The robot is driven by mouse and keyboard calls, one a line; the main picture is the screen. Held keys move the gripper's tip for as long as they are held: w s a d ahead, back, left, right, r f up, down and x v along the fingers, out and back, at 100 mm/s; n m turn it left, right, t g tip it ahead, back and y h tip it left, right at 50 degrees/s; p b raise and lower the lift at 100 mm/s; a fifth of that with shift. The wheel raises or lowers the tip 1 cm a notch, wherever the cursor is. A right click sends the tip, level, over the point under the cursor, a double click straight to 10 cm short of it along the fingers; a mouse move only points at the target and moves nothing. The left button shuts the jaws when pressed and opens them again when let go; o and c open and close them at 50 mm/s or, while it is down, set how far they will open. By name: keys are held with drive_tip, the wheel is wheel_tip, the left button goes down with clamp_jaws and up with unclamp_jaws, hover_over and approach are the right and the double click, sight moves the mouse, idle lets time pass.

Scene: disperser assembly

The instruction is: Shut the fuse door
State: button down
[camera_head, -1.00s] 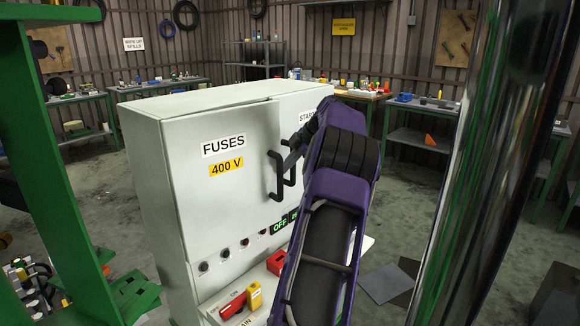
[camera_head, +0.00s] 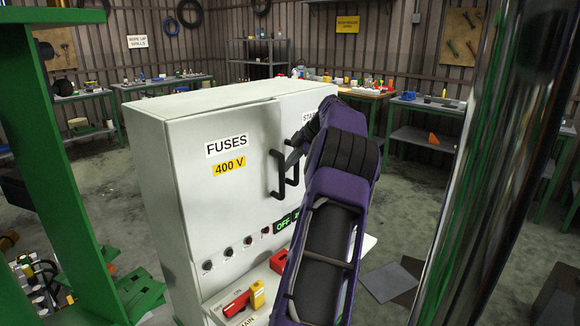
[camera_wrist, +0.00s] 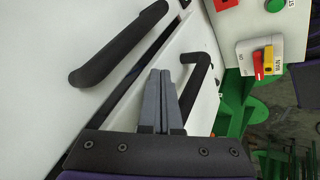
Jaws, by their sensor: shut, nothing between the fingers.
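The fuse door (camera_head: 222,200) is the left front panel of a pale cabinet, labelled FUSES and 400 V. Its top edge steps out slightly from its neighbour, so it looks a little ajar. Its black handle (camera_head: 274,174) stands beside a second black handle (camera_head: 292,168). My gripper (camera_head: 290,160) is at the handles, partly hidden by my purple arm. In the wrist view my shut, empty gripper (camera_wrist: 162,76) points along the panel, close beside one black handle (camera_wrist: 198,85). The other handle (camera_wrist: 118,45) lies across a dark gap; any contact is unclear.
A red-and-yellow main switch (camera_head: 245,298) sits on the cabinet's lower ledge, below a row of knobs (camera_head: 228,252). A green post (camera_head: 60,160) stands at left and a shiny column (camera_head: 490,170) at right. Workbenches line the back wall; floor between is mostly clear.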

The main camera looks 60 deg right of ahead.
drive_tip(key=v, duration=1.1)
drive_tip(key=s+a+f+n+t+h+b, duration=0.1)
drive_tip(key=s+a+f+n+t+h, duration=0.2)
drive_tip(key=n, duration=0.9)
drive_tip(key=s+a+f+n+t, duration=0.15)
drive_tip(key=f+n, duration=0.35)
drive_tip(key=n, duration=0.7)
drive_tip(key=r+x, duration=0.1)
drive_tip(key=x, duration=1.1)
drive_tip(key=shift+w+d, duration=0.4)
drive_tip(key=shift+w, duration=0.15)
